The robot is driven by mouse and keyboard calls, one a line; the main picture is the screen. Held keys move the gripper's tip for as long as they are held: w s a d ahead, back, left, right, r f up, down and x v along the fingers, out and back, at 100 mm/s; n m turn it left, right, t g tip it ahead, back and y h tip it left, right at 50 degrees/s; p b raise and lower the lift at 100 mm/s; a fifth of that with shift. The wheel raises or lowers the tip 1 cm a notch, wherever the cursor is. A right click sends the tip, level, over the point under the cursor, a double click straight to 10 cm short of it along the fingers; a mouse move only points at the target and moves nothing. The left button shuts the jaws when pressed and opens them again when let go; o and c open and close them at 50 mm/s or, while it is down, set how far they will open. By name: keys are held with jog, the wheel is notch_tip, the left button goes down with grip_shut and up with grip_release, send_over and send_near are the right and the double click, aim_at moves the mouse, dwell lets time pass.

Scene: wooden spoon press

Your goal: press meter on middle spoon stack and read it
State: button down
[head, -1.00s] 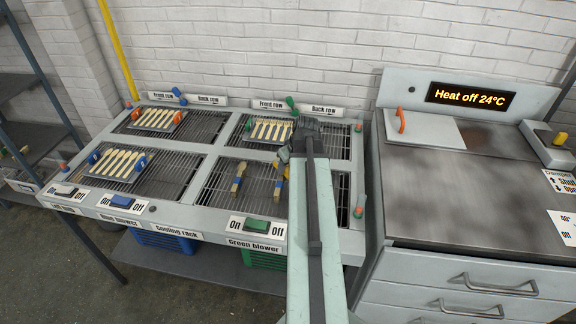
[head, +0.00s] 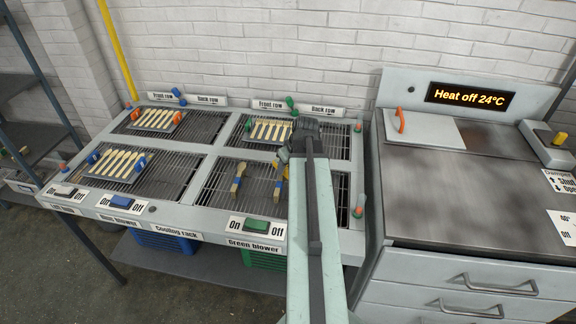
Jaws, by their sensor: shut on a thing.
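Three stacks of pale wooden spoons sit on trays on the cooling rack: one at back left (head: 153,119), one at front left (head: 119,162) and one at back right (head: 268,130). I cannot tell which is the middle one. My gripper (head: 286,155) is at the right end of the back-right stack, largely hidden by my arm. It is shut on a small yellow thing, seemingly the meter (head: 283,156), mostly hidden; no reading shows. Whether it touches the spoons cannot be seen.
Green (head: 256,225) and blue (head: 122,202) blower switches are on the front edge. A grey hotplate cabinet (head: 440,180) stands right, its display reading "Heat off 24°C".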

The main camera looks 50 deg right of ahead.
aim_at(288, 168)
jog(key=shift+f+b, duration=0.35)
jog(key=shift+f, duration=0.05)
dwell(1.8)
jog(key=shift+r, duration=0.1)
notch_tip(288, 168, up, 7)
jog(key=p, duration=0.7)
dwell(0.4)
